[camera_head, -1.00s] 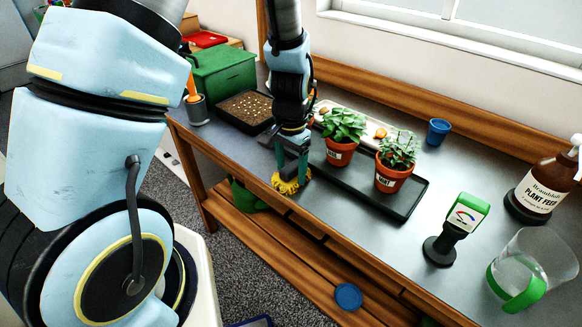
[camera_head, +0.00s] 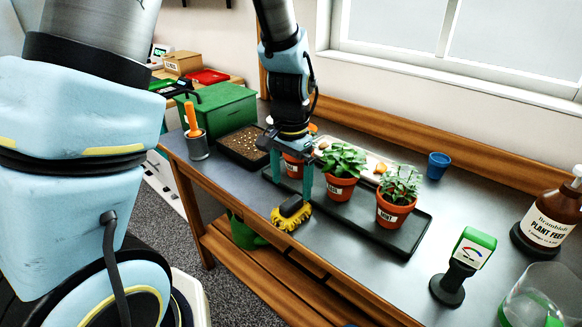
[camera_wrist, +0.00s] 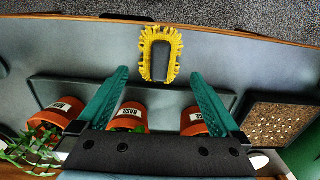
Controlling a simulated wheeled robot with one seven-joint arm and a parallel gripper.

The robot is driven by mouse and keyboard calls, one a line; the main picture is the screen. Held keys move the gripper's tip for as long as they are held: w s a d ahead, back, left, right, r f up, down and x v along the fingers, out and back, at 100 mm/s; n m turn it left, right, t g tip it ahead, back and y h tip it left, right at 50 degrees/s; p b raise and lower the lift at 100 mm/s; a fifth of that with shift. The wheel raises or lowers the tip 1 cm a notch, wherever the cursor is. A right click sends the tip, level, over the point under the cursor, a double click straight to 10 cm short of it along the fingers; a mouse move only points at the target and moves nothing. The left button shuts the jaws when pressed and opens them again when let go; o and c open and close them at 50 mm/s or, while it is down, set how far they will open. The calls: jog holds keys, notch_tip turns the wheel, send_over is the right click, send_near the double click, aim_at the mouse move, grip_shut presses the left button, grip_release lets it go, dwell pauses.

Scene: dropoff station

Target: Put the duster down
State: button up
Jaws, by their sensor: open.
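The duster (camera_head: 291,212), with yellow fringe and a dark back, lies on the grey bench top near its front edge. It also shows in the wrist view (camera_wrist: 160,58), beyond my fingertips and apart from them. My gripper (camera_head: 291,190) is open and empty above the bench, behind the duster and over the front of the plant tray. In the wrist view its two green fingers (camera_wrist: 159,76) are spread wide with nothing between their tips.
Potted plants, basil (camera_head: 341,187) and mint (camera_head: 393,212), stand in a dark tray (camera_head: 408,240). A third pot (camera_head: 294,168) is partly hidden by my gripper. A seed tray (camera_head: 242,149), green box (camera_head: 219,107), meter (camera_head: 455,280) and plant feed bottle (camera_head: 546,222) stand around. The front strip is mostly clear.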

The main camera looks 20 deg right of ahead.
aim_at(291, 202)
notch_tip(291, 202, up, 5)
jog(key=w+a+n+t, duration=0.1)
jog(key=a+n, duration=1)
jog(key=a, duration=1.4)
jog(key=shift+a+r+t+b, duration=0.15)
jog(key=shift+r+t+b, duration=0.15)
jog(key=shift+r+b, duration=0.05)
jog(key=shift+w, duration=0.15)
jog(key=shift+c, duration=0.4)
